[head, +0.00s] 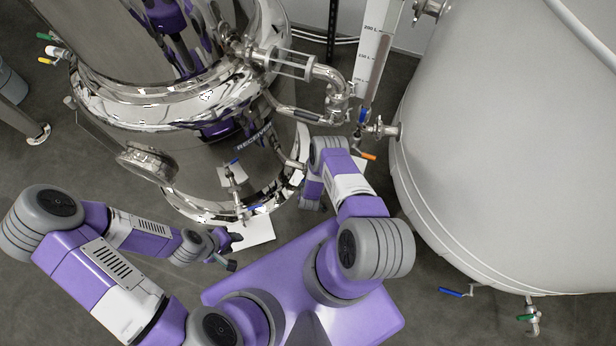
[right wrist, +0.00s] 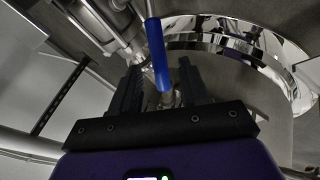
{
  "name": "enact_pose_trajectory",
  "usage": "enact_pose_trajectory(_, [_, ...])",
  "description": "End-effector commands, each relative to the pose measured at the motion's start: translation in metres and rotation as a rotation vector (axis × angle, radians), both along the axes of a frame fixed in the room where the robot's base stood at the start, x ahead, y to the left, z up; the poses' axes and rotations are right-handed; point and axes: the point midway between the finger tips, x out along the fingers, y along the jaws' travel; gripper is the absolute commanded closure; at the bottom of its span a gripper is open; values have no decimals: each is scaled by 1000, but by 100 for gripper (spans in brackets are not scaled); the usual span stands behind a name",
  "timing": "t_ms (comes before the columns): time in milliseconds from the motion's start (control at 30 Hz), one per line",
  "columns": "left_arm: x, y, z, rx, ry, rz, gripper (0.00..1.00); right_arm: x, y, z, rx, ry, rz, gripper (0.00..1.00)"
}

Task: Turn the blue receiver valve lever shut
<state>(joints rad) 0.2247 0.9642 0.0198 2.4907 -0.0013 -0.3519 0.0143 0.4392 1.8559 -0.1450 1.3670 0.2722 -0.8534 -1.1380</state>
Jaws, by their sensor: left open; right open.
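The steel receiver (head: 255,158), with its label on the wall, stands at the centre left in the head view. Small blue levers show at its front, an upper one (head: 235,161) and a lower one (head: 257,209). My left gripper (head: 232,252) is open and empty, low in front of the receiver. My right gripper is hidden in the head view behind its own arm. In the right wrist view the right gripper (right wrist: 158,78) is open, with a blue lever (right wrist: 157,55) between its fingers. Contact is unclear, and I cannot tell which head-view lever this is.
A large pale tank (head: 500,150) fills the right side. A sight tube (head: 376,50) and an orange-handled valve (head: 366,155) are between it and the receiver. A white sheet (head: 253,233) lies on the floor. Open floor is at the left.

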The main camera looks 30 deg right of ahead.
Motion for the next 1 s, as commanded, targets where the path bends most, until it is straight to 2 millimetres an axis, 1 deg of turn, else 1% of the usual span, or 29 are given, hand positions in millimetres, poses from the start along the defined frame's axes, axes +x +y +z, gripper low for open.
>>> enact_pose_trajectory(33, [0,0,-10,0,0,0,57,4,-3,-12,0,-2,-3,55])
enact_pose_trajectory(200, [0,0,-21,0,0,0,57,15,-8,-28,1,-2,-2,55])
enact_pose_trajectory(333, [0,0,-24,0,0,0,57,19,-11,-33,1,0,0,55])
enact_pose_trajectory(600, [0,0,-23,0,0,0,57,20,-11,-33,2,-1,0,55])
enact_pose_trajectory(667, [0,0,-23,0,0,0,57,20,-11,-33,2,-1,0,62])
enact_pose_trajectory(900, [0,0,-23,0,0,0,57,20,-11,-32,2,-1,0,99])
enact_pose_trajectory(1000, [0,0,-23,0,0,0,57,20,-11,-32,1,-1,0,100])
